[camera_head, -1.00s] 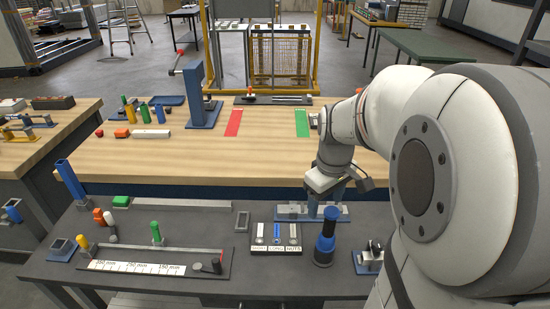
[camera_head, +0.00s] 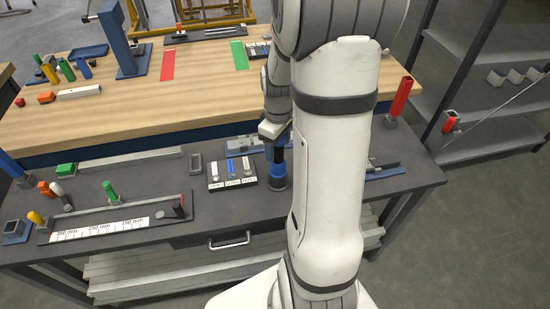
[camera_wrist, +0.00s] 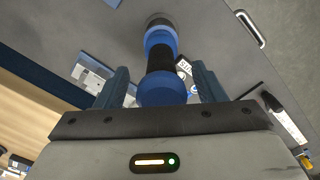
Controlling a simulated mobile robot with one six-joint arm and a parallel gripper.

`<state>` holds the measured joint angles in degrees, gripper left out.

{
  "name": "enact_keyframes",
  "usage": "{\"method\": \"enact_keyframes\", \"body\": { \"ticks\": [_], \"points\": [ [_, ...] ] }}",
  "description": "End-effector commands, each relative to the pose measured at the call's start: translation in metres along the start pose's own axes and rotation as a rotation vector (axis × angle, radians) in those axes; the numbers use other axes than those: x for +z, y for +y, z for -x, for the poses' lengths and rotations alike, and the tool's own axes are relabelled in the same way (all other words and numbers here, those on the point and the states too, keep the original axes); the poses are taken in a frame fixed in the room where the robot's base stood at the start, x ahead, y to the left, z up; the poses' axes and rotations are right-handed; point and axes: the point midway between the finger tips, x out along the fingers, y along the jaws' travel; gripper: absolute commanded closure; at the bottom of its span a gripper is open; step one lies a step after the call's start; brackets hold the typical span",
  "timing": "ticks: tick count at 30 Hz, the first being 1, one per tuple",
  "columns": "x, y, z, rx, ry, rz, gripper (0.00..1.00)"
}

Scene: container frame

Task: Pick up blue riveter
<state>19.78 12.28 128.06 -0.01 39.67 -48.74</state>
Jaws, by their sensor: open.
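The blue riveter (camera_head: 277,172) stands upright on the dark grey bench, a blue and black cylinder with a wide base. My arm partly covers it in the head view. In the wrist view, the riveter (camera_wrist: 160,90) lies between the two blue fingers of my gripper (camera_wrist: 161,80), with its blue top end nearest the palm. A gap shows on each side, so the open fingers flank it without visibly gripping it. In the head view my gripper (camera_head: 273,132) is at the riveter's upper end, and its fingers are mostly hidden.
A small labelled tray (camera_head: 231,172) stands just left of the riveter. A blue-based fixture (camera_head: 240,146) lies behind it. A red tube (camera_head: 402,97) stands at the right. Bare bench shows between tray and rail.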

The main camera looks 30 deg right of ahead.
Motion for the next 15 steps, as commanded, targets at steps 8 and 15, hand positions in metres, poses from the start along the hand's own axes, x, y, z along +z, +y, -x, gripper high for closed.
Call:
{"method": "enact_keyframes", "body": {
  "ticks": [8,15],
  "points": [
    [-0.0002,-0.0002,0.0001,0.0,0.0,0.0,0.46],
    [-0.0002,-0.0003,0.0003,0.0,0.0,0.001,0.66]
  ]
}}
